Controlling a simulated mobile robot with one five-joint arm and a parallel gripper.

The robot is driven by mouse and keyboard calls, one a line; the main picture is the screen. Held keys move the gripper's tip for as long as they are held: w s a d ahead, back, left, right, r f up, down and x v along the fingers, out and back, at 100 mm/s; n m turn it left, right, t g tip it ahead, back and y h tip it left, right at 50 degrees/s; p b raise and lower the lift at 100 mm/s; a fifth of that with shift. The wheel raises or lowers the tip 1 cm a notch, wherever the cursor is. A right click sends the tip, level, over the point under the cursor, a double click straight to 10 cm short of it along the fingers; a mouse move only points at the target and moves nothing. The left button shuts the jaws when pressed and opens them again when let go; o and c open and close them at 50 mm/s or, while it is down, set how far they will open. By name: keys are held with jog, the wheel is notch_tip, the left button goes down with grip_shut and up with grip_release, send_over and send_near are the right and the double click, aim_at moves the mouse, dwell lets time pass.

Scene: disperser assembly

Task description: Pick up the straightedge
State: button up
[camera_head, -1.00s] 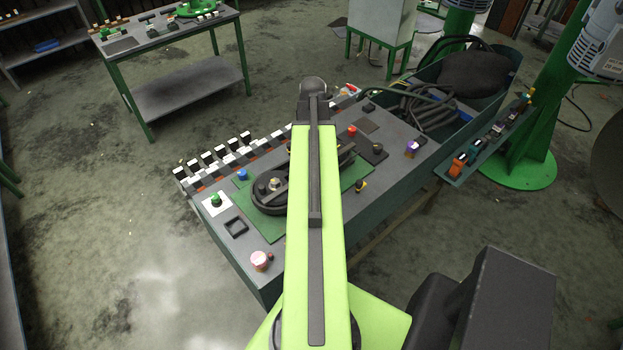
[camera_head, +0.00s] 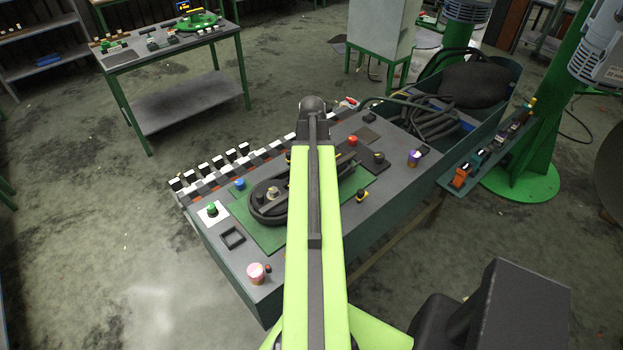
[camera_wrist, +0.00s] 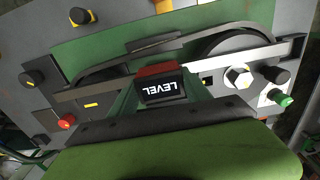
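A long, thin grey bar (camera_wrist: 95,92) runs across the belt drive in the wrist view and looks like the straightedge. Its middle is hidden behind a dark block marked LEVEL (camera_wrist: 162,87) with a red top. I cannot tell whether bar and block touch. In the head view the belt drive (camera_head: 268,203) lies on a green mat on the bench, partly covered by my arm. A dark edge and a green surface fill the bottom of the wrist view.

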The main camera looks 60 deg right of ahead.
grip_shut()
dwell(0.3)
